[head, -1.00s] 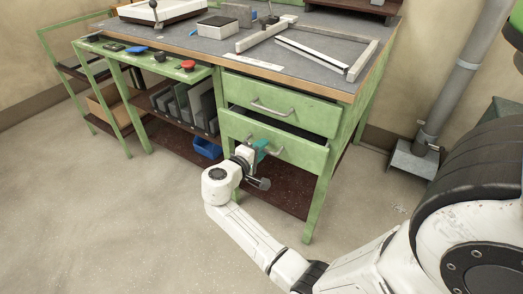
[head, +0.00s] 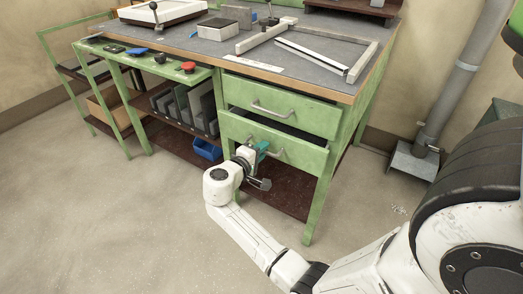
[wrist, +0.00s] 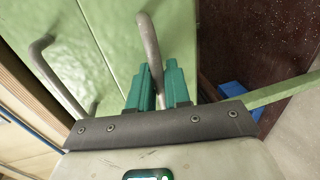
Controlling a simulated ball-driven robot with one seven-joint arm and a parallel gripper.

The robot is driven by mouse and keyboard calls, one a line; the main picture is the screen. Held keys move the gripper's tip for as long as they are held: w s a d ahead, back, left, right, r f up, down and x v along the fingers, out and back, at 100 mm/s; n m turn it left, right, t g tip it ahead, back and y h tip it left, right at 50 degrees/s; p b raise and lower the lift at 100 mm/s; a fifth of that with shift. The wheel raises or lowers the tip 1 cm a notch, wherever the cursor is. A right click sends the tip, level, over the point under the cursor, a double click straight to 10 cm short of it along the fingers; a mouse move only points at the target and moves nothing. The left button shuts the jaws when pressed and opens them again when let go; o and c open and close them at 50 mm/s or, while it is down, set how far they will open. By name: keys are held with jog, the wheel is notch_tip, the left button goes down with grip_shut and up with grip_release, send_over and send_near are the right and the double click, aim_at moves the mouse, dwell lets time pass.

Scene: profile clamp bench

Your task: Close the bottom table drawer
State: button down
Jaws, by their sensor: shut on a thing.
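The bottom drawer (head: 300,152) is a green drawer front with a curved grey handle (wrist: 150,45). A dark gap shows above its front in the head view, so it stands a little open. My gripper (head: 261,149) is at the left end of this handle. In the wrist view its teal fingers (wrist: 160,88) are shut on the handle, which runs down between them. The drawer's inside is mostly hidden.
The top drawer (head: 290,108) with its own handle is just above. A blue bin (head: 207,149) and grey plates stand on the shelves to the left. A bench leg (head: 318,205) stands at the right. The floor in front is clear.

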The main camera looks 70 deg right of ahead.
jog(key=x, duration=0.2)
jog(key=r+x, duration=0.1)
jog(key=x, duration=0.1)
jog(key=shift+d+f+b, duration=0.1)
jog(key=shift+d+b, duration=0.15)
jog(key=shift+b, duration=0.05)
jog(key=c, duration=1.3)
grip_release()
jog(key=shift+d, duration=0.15)
jog(key=shift+c, duration=0.2)
jog(key=p+v, duration=0.2)
jog(key=v, duration=0.9)
jog(key=shift+s, duration=0.2)
